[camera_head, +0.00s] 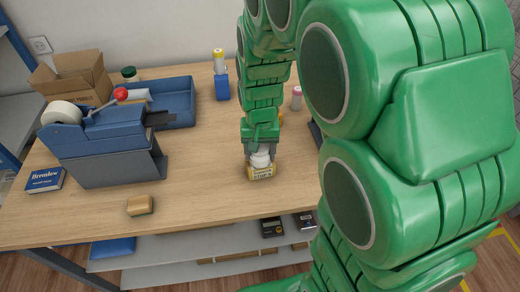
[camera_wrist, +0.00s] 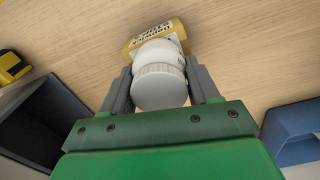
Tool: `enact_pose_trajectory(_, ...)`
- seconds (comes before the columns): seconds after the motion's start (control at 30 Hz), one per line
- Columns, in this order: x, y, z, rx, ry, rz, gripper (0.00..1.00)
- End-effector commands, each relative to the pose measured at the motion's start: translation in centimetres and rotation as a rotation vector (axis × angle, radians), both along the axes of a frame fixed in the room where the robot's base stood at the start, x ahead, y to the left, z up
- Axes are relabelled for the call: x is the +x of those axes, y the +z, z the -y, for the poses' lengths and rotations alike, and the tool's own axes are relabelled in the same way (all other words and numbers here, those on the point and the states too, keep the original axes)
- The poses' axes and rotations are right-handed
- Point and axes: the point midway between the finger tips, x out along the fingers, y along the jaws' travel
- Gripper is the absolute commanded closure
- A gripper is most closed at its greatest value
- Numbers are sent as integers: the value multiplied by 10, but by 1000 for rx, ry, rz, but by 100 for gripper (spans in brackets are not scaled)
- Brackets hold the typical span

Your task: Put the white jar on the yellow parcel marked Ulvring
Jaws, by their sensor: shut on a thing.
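My gripper (camera_head: 261,156) is shut on the white jar (camera_head: 261,160), with a finger on either side of it. In the wrist view the jar (camera_wrist: 160,76) sits upright between the fingers, its ribbed lid towards the camera. The yellow parcel (camera_head: 262,173) lies on the table directly under the jar, near the front edge. Its printed label is too small to read for certain. In the wrist view the parcel (camera_wrist: 178,30) shows just beyond the jar, which hides part of it. I cannot tell whether the jar touches the parcel or hangs slightly above it.
A blue-grey tape dispenser (camera_head: 105,150), a blue tray (camera_head: 175,112) and an open cardboard box (camera_head: 72,82) stand at the left. A tan block (camera_head: 140,205) and a blue box (camera_head: 45,180) lie at the front left. The wood between them and the parcel is clear.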

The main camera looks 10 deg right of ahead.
Motion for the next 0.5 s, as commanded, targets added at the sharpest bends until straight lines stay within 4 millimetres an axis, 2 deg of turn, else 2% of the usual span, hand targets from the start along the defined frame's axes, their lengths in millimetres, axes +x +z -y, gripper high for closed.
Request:
enact_pose_trajectory(0.37, 0, -3, 0, 0, 0, 1, 79)
enact_pose_trajectory(0.4, 0, -3, 0, 0, 0, 1, 34)
enact_pose_trajectory(0.5, 1, -3, 0, 1, 0, 1, 18)
